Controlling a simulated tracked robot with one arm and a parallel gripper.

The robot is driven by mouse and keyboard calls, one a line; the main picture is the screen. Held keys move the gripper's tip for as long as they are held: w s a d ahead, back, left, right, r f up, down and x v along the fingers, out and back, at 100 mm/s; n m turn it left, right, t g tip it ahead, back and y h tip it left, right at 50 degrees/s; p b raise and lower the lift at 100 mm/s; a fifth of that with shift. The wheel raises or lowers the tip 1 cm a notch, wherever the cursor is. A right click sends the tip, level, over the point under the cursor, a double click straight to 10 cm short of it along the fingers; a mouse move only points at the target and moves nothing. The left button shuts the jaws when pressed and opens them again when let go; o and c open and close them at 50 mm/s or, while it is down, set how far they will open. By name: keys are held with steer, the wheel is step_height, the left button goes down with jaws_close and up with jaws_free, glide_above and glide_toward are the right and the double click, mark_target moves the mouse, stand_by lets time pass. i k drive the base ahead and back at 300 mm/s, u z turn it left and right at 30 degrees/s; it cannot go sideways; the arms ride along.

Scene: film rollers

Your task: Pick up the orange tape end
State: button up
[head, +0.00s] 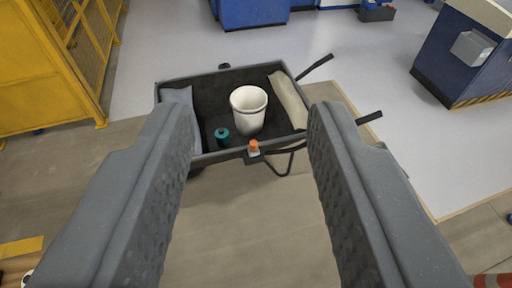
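A small orange piece (254,145) sits on a pale block at the near rim of a dark wheelbarrow. It is the only clear orange item near the middle, but it is too small to tell whether it is a tape end. My gripper (250,122) is open, with one grey ridged finger on the left and one on the right. The orange piece appears between the fingers in the picture, beyond them, and nothing is held.
The wheelbarrow (230,155) holds a white bucket (248,110), a teal container (222,136) and pale sacks at both ends. Its handles reach right. A yellow fenced frame (40,75) stands left, a blue cabinet (462,60) right.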

mark_target(253, 144)
steer(key=z, duration=0.05)
steer(key=i, duration=1)
steer(key=u, duration=0.05)
